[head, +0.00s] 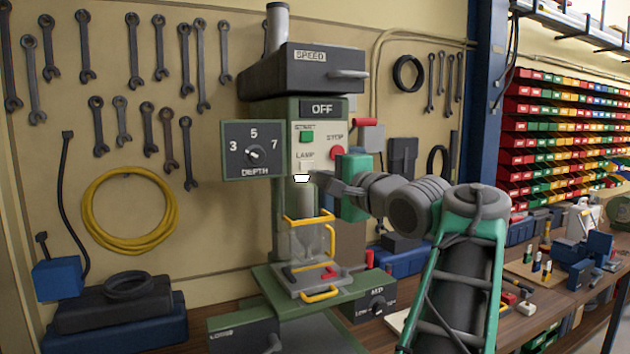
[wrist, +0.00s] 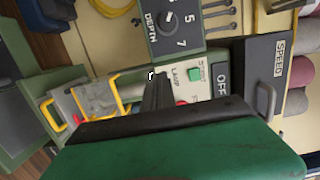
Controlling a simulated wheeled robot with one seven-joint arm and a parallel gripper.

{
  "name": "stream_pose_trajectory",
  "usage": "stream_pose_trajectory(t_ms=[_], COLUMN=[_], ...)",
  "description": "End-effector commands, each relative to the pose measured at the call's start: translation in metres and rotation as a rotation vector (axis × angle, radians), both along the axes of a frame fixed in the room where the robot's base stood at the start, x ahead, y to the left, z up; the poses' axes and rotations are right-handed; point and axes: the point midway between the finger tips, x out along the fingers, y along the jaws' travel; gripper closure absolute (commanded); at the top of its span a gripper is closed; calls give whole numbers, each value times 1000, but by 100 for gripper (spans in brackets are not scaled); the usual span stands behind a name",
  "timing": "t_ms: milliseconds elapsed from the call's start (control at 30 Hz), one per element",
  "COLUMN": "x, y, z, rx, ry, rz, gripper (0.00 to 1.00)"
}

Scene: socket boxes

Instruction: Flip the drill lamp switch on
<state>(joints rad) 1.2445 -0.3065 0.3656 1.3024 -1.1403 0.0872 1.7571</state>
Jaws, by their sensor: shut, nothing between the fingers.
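The green drill press has a pale panel (head: 322,133) with a green START button (head: 306,137), a red STOP button (head: 337,152) and a LAMP label. The whitish lamp switch (head: 306,166) sits below the label, and a small white, dark-edged piece shows at its lower edge. Its exact tilt is too small to tell. My gripper (head: 318,180) is shut and empty, its tips close to the right of and slightly below the switch. In the wrist view, the dark fingers (wrist: 156,82) end near the LAMP label; whether they touch the switch is unclear.
A depth dial box (head: 253,150) stands left of the panel, and the SPEED housing (head: 306,70) is above. A yellow-framed clear guard (head: 309,240) hangs below.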

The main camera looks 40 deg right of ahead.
Motion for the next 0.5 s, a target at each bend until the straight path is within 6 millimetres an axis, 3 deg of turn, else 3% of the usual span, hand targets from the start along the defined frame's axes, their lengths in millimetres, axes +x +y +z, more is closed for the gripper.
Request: stream_pose_trajectory(t_ms=[33, 200, 500], x=[-12, -37, -44], y=[3, 15, 20], z=[-2, 0, 0], rx=[-2, -1, 1], ry=[-1, 0, 0], rz=[-7, -6, 0], gripper=[100, 100, 100])
